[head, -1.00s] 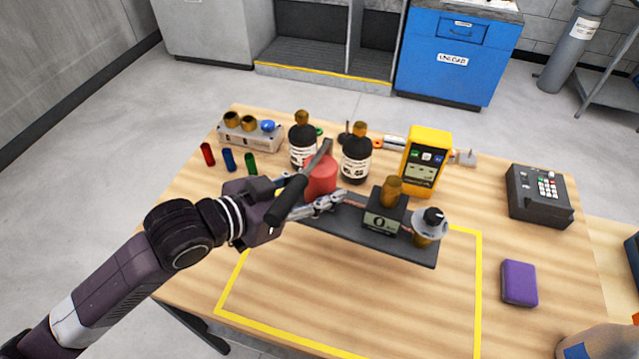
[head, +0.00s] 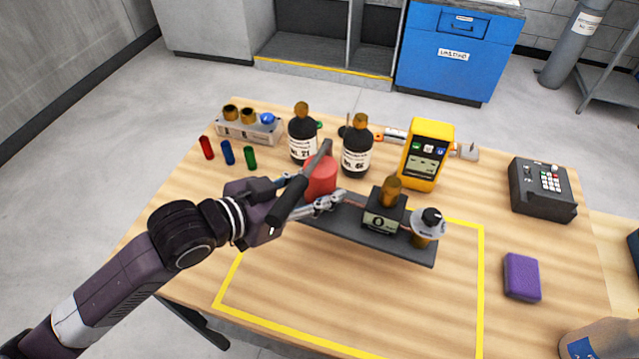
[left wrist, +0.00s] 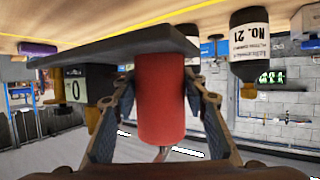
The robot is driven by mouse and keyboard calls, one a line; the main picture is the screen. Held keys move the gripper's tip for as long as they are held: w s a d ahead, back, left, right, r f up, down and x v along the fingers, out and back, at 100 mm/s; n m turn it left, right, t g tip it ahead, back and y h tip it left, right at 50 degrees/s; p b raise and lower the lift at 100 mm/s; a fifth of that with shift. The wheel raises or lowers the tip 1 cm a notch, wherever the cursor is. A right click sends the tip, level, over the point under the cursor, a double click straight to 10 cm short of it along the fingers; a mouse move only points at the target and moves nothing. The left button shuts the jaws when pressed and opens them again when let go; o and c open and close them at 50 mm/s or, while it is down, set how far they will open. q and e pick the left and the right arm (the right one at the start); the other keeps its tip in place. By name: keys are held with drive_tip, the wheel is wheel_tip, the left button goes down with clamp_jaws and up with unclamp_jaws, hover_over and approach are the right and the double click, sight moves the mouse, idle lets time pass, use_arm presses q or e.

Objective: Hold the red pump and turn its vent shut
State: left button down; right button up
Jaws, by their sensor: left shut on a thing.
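The red pump cylinder (head: 321,176) stands at the left end of a dark base plate (head: 345,226) on the table. A gauge box (head: 383,217) with a brass cap sits on the plate.
Two dark bottles (head: 302,137) (head: 357,150) stand just behind the pump. A yellow meter (head: 427,155), a black keypad box (head: 541,188) and a purple block (head: 521,277) are to the right. The table inside the yellow outline (head: 482,280) is clear in front of the plate.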

use_arm(q)
drive_tip(key=shift+d+f+b, duration=0.1)
drive_tip(key=shift+f+b, duration=1.9)
drive_tip(key=shift+f, duration=1.35)
use_arm(e)
drive_tip(key=shift+f, duration=2.05)
use_arm(q)
drive_tip(key=shift+f, duration=0.35)
drive_tip(key=shift+s+a+f, duration=0.1)
drive_tip(key=shift+a+f, duration=0.1)
drive_tip(key=shift+f, duration=0.25)
use_arm(e)
drive_tip(key=shift+f, duration=0.1)
use_arm(q)
drive_tip(key=shift+s+d, duration=0.1)
use_arm(e)
drive_tip(key=shift+c, duration=0.3)
